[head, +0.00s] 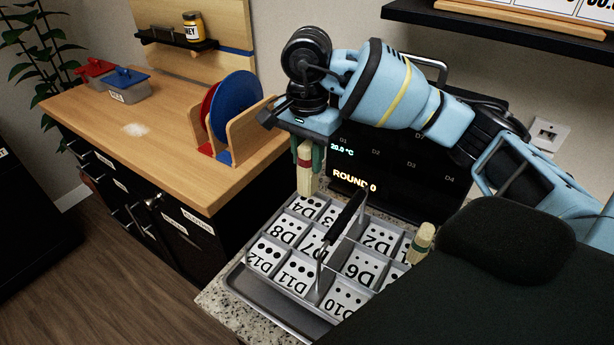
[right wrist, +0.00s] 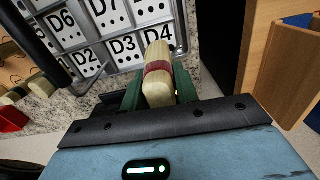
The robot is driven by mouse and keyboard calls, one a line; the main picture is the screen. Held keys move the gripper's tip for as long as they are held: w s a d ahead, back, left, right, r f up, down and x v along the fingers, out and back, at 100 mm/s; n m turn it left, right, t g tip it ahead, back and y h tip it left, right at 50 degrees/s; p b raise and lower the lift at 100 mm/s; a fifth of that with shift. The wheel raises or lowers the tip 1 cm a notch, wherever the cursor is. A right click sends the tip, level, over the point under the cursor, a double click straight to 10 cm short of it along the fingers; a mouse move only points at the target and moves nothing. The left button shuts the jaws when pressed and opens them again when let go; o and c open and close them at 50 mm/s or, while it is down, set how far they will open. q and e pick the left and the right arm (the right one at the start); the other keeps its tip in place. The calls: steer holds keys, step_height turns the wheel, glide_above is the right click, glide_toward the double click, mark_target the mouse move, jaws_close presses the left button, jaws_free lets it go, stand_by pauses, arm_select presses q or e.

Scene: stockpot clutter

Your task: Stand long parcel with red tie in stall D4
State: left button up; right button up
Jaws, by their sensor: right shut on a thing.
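The long pale parcel with a red tie (head: 305,180) is upright in my right gripper (head: 308,155), whose green fingers close on its upper part. In the right wrist view the parcel (right wrist: 158,56) points away from the fingers toward the tray, with its end beside the D4 label. Stall D4 (head: 301,206) is at the far left corner of the divided grey tray (head: 262,291). In the head view the parcel's lower end is at the back edge of D4; whether it is inside the stall I cannot tell. My left gripper is not in view.
A dark handle (head: 345,218) rises over the tray's middle. Another pale parcel (head: 422,243) stands at the tray's right side. A black screen (head: 390,165) stands behind. A wooden rack with red and blue discs (head: 237,118) is on the counter at left.

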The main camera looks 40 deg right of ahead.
mark_target(307, 174)
steer(key=shift+f, duration=2.2)
steer(key=shift+f, duration=0.1)
steer(key=o, duration=1.1)
steer(key=shift+f, duration=0.1)
steer(key=shift+c, duration=0.2)
step_height(307, 174, up, 12)
steer(key=shift+r+p, duration=0.25)
steer(key=shift+p, duration=0.15)
steer(key=shift+f, duration=0.1)
